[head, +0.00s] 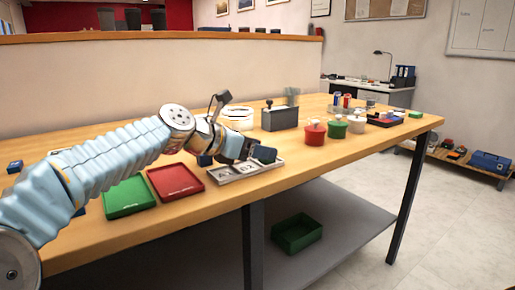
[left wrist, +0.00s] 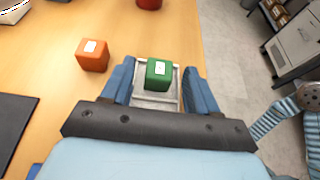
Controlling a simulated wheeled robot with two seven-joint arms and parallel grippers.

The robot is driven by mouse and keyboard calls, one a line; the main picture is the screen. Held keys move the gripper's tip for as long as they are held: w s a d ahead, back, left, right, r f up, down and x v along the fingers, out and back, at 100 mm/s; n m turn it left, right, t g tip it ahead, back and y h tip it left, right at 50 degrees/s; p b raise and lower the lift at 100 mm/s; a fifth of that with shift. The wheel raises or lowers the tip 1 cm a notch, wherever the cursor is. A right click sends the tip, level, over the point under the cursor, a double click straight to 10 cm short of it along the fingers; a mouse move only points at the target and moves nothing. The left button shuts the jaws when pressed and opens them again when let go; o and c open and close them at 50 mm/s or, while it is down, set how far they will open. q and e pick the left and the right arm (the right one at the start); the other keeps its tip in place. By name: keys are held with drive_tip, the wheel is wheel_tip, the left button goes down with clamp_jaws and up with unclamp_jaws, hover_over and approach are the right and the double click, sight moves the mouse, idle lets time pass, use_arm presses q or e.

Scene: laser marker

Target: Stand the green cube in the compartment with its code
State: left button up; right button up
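The green cube (left wrist: 158,74) has a white label on its top face. In the left wrist view it sits at the far part of the pale grey compartment tray (left wrist: 155,103), between my left fingers. My left gripper (left wrist: 158,78) is open, with a blue finger on each side of the cube and a visible gap at both sides. In the head view my left gripper (head: 262,153) is low over the right part of the tray (head: 222,175) and hides the cube. Letters mark the tray's left compartments; the cube's code is too small to read.
An orange cube (left wrist: 92,55) with a white label stands left of the tray. A red tray (head: 175,181) and a green tray (head: 128,196) lie to the left. Red (head: 314,132) and green (head: 337,129) lidded pots stand to the right. The table's front edge is close.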

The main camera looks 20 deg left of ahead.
use_arm(q)
drive_tip(key=v, duration=1.4)
drive_tip(key=shift+w, duration=0.1)
